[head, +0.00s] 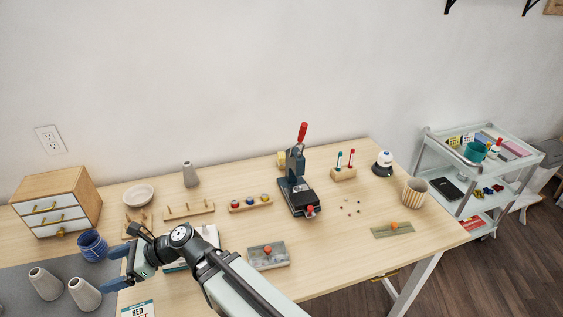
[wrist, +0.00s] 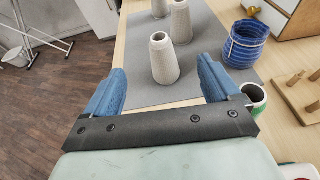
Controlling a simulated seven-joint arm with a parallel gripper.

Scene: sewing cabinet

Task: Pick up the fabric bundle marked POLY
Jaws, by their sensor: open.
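I cannot make out a fabric bundle marked POLY in either view. My gripper (head: 122,266) is at the lower left of the head view, over the table's left part near the grey mat. In the wrist view its two blue fingers (wrist: 160,88) are wide apart with nothing between them. A grey cone (wrist: 164,60) stands on the mat beyond the fingers. My arm hides part of the table in the head view.
Grey cones (head: 84,293) stand on the grey mat (head: 22,281). A blue ribbed cup (head: 93,246) is behind my gripper, near a drawer cabinet (head: 57,203). A press (head: 297,187) stands mid-table. A cart (head: 470,185) is at right.

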